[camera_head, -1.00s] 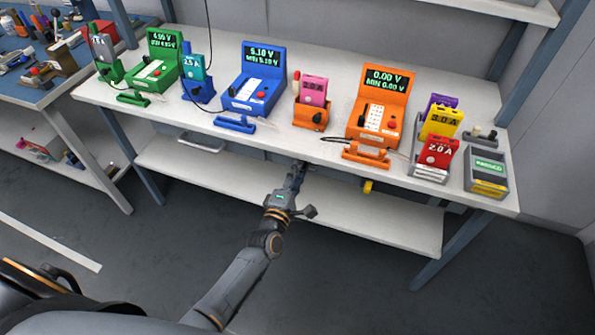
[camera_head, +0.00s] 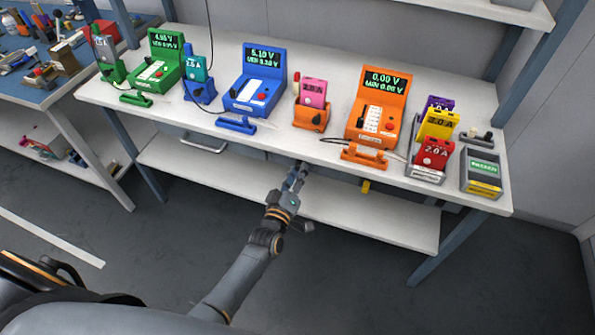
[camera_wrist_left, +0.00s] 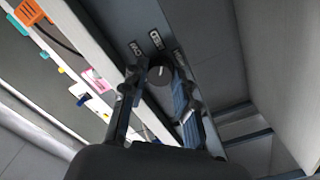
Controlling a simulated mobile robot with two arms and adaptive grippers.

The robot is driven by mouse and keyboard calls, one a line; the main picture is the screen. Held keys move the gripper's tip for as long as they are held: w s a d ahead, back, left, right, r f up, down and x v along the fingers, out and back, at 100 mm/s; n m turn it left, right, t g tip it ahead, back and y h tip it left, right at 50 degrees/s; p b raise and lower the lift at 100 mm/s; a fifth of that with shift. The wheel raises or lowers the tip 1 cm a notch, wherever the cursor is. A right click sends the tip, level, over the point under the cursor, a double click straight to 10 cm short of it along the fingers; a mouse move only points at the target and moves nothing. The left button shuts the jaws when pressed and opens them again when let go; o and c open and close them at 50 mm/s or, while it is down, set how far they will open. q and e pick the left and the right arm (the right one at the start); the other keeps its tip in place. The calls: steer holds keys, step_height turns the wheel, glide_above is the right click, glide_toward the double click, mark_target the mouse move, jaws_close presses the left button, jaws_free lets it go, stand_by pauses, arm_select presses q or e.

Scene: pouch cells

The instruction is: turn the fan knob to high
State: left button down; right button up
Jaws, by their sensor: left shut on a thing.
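The fan knob (camera_wrist_left: 160,76) is a dark round knob with a pale mark, on a grey panel under the front edge of the workbench. Several small labels sit around it, including a middle one (camera_wrist_left: 156,40); their text is too small to read surely. My left gripper (camera_wrist_left: 157,84) has its fingers on either side of the knob and is shut on it. In the head view my left gripper (camera_head: 301,168) reaches under the bench edge, and the knob is hidden there. My right gripper is not in view.
The white workbench (camera_head: 330,62) holds green, blue and orange testers, such as the orange one (camera_head: 380,108), and several pouch cells. A lower shelf (camera_head: 385,222) runs under it. A yellow item (camera_head: 366,187) hangs under the edge, right of my gripper.

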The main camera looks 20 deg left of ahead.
arm_select(q)
steer(key=m+p, duration=0.1)
steer(key=m, duration=0.9)
steer(key=shift+f+m, duration=0.1)
steer(key=shift+m, duration=0.2)
stand_by(0.4)
steer(key=c, duration=1)
jaws_free()
steer(key=s, duration=1.2)
steer(key=shift+a, duration=0.2)
